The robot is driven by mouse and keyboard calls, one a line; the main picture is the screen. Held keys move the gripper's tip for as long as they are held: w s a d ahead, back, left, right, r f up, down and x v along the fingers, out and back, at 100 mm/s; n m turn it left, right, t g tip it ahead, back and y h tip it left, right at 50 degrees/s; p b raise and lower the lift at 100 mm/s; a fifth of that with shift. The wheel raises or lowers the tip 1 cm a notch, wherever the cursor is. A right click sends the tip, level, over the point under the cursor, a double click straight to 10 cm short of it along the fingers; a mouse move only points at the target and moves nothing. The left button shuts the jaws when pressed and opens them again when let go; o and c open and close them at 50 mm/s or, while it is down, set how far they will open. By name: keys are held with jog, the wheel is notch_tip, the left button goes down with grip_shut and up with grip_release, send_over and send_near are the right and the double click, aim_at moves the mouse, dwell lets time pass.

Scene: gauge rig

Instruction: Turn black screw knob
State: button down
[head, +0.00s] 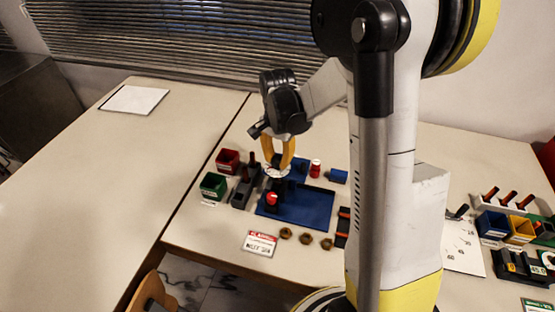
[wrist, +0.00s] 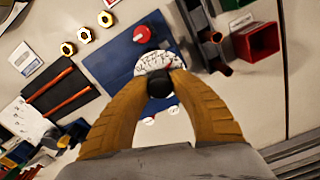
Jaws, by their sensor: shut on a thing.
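The black screw knob (wrist: 160,86) shows between the two yellow-brown fingers of my gripper (wrist: 162,74) in the wrist view. The fingers are closed in on it from both sides and partly hide it. Just beyond the fingertips is a round white gauge dial (wrist: 155,60) with dark markings. In the head view my gripper (head: 279,167) points down over the rig, and the white dial (head: 270,173) shows at its fingertips. The knob is too small and covered to make out clearly there.
A blue tray (head: 318,208) lies under the rig, with a red-topped black part (head: 272,199) close by. Red (head: 228,160) and green (head: 213,185) bins stand left. Several brass nuts (head: 306,238) and a label card (head: 260,243) lie in front. The left table is mostly clear.

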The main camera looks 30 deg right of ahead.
aim_at(277, 158)
jog(key=c, duration=1.1)
grip_release()
notch_tip(277, 158, up, 12)
